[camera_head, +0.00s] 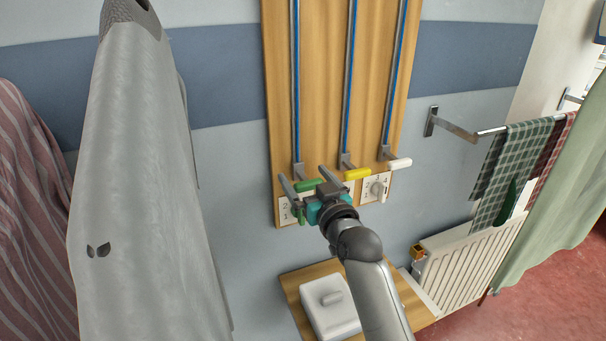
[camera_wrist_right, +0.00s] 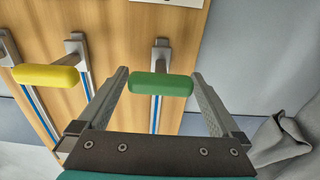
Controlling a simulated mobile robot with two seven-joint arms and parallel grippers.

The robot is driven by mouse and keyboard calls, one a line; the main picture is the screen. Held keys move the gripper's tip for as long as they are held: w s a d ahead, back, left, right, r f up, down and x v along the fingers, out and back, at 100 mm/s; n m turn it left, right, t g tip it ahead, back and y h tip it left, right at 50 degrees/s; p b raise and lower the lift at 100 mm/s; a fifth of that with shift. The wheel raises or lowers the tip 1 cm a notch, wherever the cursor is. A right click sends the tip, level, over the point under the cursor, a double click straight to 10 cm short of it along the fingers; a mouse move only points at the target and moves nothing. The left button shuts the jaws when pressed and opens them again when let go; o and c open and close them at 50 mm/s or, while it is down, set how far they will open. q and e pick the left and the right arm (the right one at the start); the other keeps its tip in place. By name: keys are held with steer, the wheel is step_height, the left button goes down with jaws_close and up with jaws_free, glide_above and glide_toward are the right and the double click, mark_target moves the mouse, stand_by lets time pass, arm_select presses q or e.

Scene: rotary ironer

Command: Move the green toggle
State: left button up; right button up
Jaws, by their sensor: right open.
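The green toggle (camera_head: 308,184) is a rounded green bar on a grey stem, at the lower end of the left blue-striped rail on the wooden board. In the right wrist view the green toggle (camera_wrist_right: 160,85) lies crosswise between the fingers of my right gripper (camera_wrist_right: 160,74). The fingers are open, one on each side of it, with small gaps at its ends. In the head view my right gripper (camera_head: 303,174) reaches up to the board from below and hides part of the area under the toggle. My left gripper is not in view.
A yellow bar (camera_head: 357,174) and a white bar (camera_head: 400,163) sit on neighbouring rails to the right. Numbered plates, one partly hidden, lie below them. A wooden shelf with a white box (camera_head: 330,308) is underneath. A grey-white garment (camera_head: 135,180) hangs at left.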

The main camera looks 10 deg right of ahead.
steer(key=shift+w+a, duration=0.15)
steer(key=shift+w, duration=0.65)
steer(key=shift+c, duration=0.2)
jaws_close()
